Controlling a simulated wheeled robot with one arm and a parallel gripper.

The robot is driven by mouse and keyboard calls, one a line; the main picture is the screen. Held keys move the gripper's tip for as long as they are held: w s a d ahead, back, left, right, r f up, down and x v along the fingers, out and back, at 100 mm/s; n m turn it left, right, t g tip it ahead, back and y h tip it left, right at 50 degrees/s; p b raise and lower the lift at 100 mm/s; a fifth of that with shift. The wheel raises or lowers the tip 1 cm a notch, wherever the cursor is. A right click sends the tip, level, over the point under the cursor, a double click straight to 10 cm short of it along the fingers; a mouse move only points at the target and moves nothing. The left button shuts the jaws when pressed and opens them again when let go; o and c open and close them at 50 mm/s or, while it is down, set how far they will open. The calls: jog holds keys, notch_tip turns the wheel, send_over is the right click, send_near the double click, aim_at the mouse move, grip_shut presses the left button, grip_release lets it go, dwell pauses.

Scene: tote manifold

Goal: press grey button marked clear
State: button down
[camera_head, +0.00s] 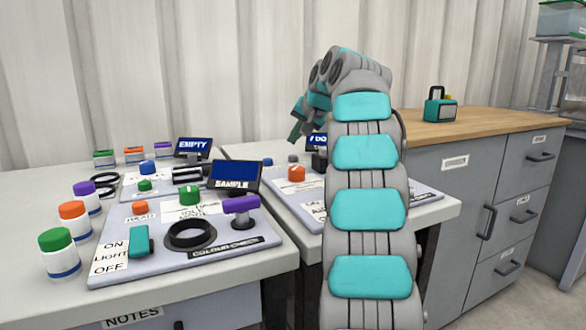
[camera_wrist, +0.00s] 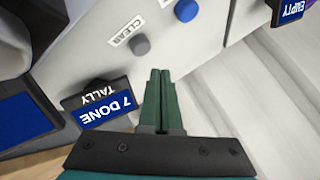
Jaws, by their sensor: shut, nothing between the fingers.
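The grey button (camera_wrist: 140,45) is a round knob on the pale panel in the wrist view, right beside the white label reading CLEAR (camera_wrist: 122,30). In the head view the grey button (camera_head: 293,158) shows small, behind an orange button. My gripper (camera_wrist: 160,72) is shut and empty, with its two green fingers together. In the wrist picture its tips are just below the grey button and appear apart from it. In the head view my gripper (camera_head: 294,136) is above the grey button, partly hidden by my arm.
A blue button (camera_wrist: 186,10) is close to the grey one. A display reading 7 DONE TALLY (camera_wrist: 105,105) stands near my fingers. An orange button (camera_head: 297,174) is on the same panel. The colour-check panel (camera_head: 140,268) with several controls is at the left.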

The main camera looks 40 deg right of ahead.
aim_at(295, 157)
jog(key=shift+f+b, duration=0.35)
jog(key=shift+f, duration=0.55)
dwell(1.4)
jog(key=shift+f, duration=0.35)
jog(key=shift+f+b, duration=0.5)
dwell(0.7)
jog(key=shift+r, duration=0.1)
jog(key=shift+r+p, duration=0.8)
jog(key=shift+p, duration=0.1)
jog(key=shift+r, duration=0.1)
notch_tip(295, 157, up, 5)
jog(key=p, duration=0.4)
jog(key=shift+p, duration=0.35)
dwell(0.5)
